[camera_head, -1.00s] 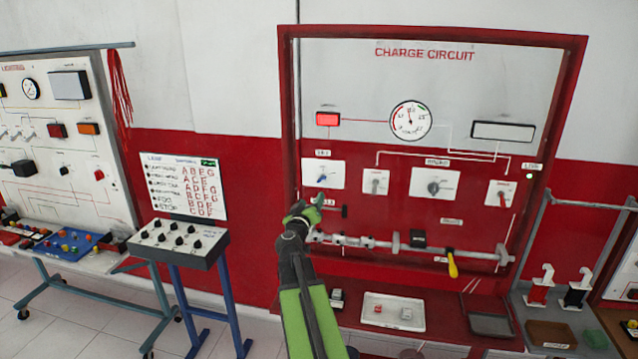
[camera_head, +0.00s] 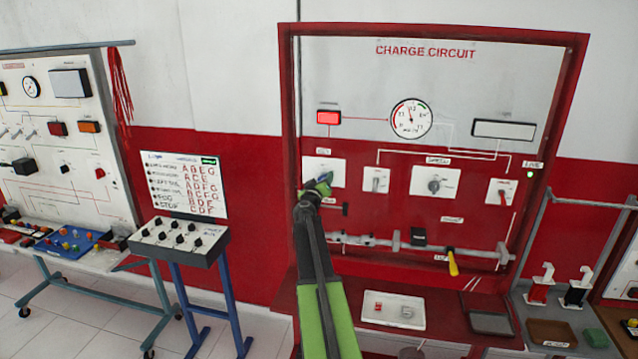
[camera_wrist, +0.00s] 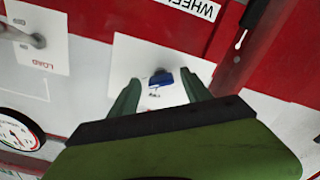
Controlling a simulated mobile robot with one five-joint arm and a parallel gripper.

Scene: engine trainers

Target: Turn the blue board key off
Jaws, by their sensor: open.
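The blue board key (camera_wrist: 161,78) sits on a white plate (camera_wrist: 186,64) on the red panel. In the wrist view it lies between and a little beyond the two fingers of my gripper (camera_wrist: 160,92), which are open on either side of it. I cannot tell whether either finger touches it. In the head view my gripper (camera_head: 316,185) is at the lower part of the key's white plate (camera_head: 325,165) and hides most of the key. The red lamp (camera_head: 328,117) above the plate looks lit.
Right of the key are a small grey switch (camera_head: 376,180), a grey knob (camera_head: 434,187) and a red switch (camera_head: 502,191). A bar with a yellow handle (camera_head: 453,264) runs below. A white tray (camera_head: 393,311) lies on the ledge. The gauge (camera_head: 411,118) is above.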

